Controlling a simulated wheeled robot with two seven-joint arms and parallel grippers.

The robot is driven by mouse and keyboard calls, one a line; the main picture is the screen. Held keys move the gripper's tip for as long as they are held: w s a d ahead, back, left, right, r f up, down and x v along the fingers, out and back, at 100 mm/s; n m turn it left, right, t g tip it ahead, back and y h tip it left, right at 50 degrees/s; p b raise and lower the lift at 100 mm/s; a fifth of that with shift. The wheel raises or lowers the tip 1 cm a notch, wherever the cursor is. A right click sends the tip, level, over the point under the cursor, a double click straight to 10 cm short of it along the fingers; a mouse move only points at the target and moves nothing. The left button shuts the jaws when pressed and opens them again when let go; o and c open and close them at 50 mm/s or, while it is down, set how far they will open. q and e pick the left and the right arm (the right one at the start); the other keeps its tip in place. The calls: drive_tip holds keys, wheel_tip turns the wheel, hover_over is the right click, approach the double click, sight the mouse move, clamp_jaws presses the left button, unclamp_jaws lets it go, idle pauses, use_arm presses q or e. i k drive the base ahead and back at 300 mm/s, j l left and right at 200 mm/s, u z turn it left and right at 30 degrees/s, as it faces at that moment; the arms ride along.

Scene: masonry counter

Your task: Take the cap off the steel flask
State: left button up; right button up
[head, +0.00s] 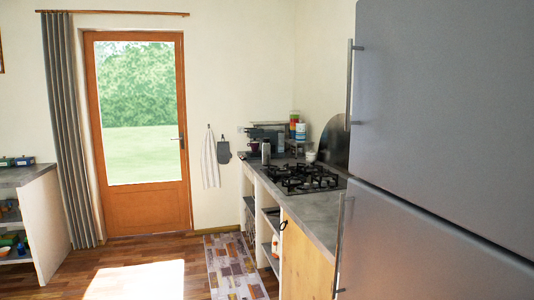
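A small upright grey cylinder (266,153), which looks like the steel flask, stands near the far left edge of the masonry counter (330,222). It is too small in the head view to tell whether its cap is on. Neither my left nor my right gripper shows in the view.
A black gas hob (302,178) is set in the counter, nearer than the flask. A large grey fridge (445,110) fills the right side. A patterned rug (236,268) lies along the counter on the wooden floor. A second counter (25,176) stands at left; floor between is clear.

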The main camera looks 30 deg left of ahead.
sight(266, 147)
drive_tip(key=i+j+u, duration=0.8)
drive_tip(key=i, duration=0.15)
drive_tip(key=i+u, duration=0.45)
drive_tip(key=i, duration=2.25)
drive_tip(key=j+u, duration=0.05)
drive_tip(key=j, duration=0.1)
